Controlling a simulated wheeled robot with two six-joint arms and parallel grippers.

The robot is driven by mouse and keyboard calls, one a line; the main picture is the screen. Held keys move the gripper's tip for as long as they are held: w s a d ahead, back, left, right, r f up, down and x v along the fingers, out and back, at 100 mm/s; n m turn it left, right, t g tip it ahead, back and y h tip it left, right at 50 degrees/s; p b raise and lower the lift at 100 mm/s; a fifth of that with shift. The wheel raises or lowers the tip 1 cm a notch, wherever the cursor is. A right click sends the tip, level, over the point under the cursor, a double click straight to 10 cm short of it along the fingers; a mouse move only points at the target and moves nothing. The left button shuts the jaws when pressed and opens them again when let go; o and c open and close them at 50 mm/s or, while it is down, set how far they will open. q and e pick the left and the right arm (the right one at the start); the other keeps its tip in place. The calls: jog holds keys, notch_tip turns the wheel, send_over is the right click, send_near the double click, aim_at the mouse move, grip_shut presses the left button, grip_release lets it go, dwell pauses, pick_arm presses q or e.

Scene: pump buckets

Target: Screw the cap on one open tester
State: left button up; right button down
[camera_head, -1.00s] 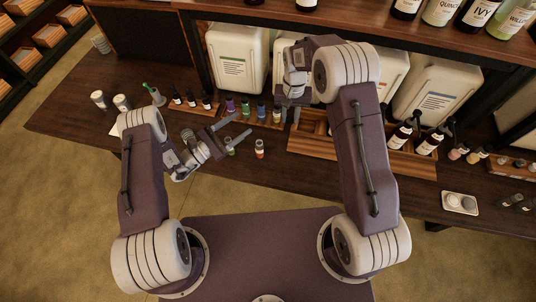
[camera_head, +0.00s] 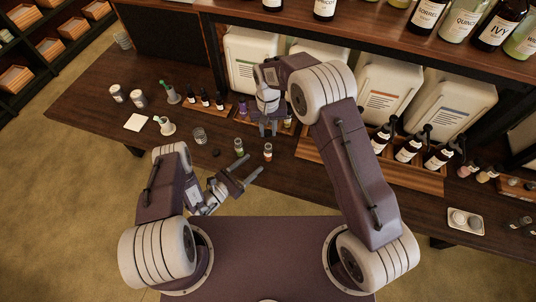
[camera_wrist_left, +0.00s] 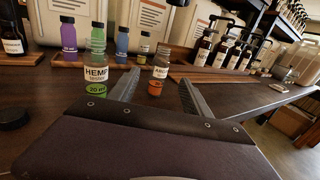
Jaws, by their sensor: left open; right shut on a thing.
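A clear HEMP tester (camera_head: 238,147) with a green label stands upright on the bench; it is also in the left wrist view (camera_wrist_left: 95,78). An orange-label tester (camera_head: 267,153) stands to its right, also in the left wrist view (camera_wrist_left: 158,72). A dark, cap-like disc (camera_head: 216,153) lies left of the HEMP tester. My left gripper (camera_head: 255,163) is open and empty, in front of the testers. My right gripper (camera_head: 268,132) is shut, pointing down at the row of coloured bottles behind them; what it holds is hidden.
A purple bottle (camera_head: 242,108) stands in the rack beside the right gripper. A clear glass (camera_head: 199,135) and a white tile (camera_head: 138,122) are to the left. Black pump bottles (camera_head: 408,148) stand in a wooden tray at right. Bare bench lies in front of that tray.

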aim_at(265, 153)
pick_arm(q)
jog(key=x, duration=1)
jog(key=shift+s+a, duration=0.1)
grip_shut()
dwell(1.1)
